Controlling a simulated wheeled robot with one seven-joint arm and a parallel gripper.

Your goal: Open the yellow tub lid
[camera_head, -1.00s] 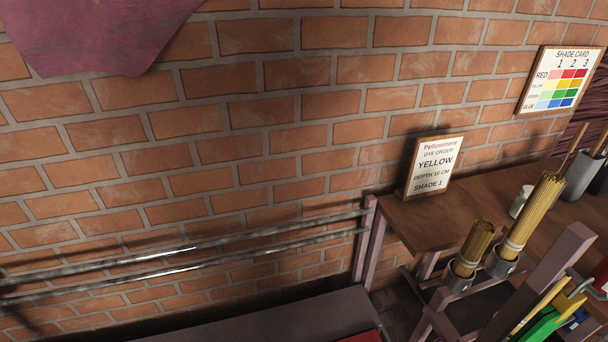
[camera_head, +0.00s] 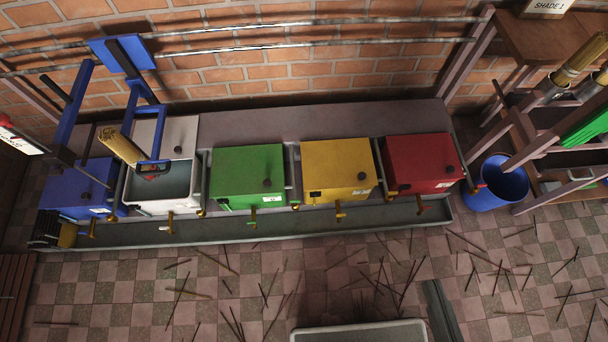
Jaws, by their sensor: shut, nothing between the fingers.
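The yellow tub (camera_head: 314,195) stands in a row of coloured tubs in the head view, between the green and red ones. Its flat yellow lid (camera_head: 335,160) lies closed over the top, with a dark round knob (camera_head: 361,176) near the front right corner. A brass tap (camera_head: 340,211) sticks out at its front, and a small white label shows on its front face. The inside of the tub is hidden by the lid. My gripper is not in view.
The green tub (camera_head: 247,170) and red tub (camera_head: 424,160) flank it, both lidded. A white tub (camera_head: 133,190) stands open, with an incense bundle hung from a blue frame (camera_head: 70,115) above. A grey trough (camera_head: 290,227) runs along the front. Sticks litter the tiled floor (camera_head: 250,300).

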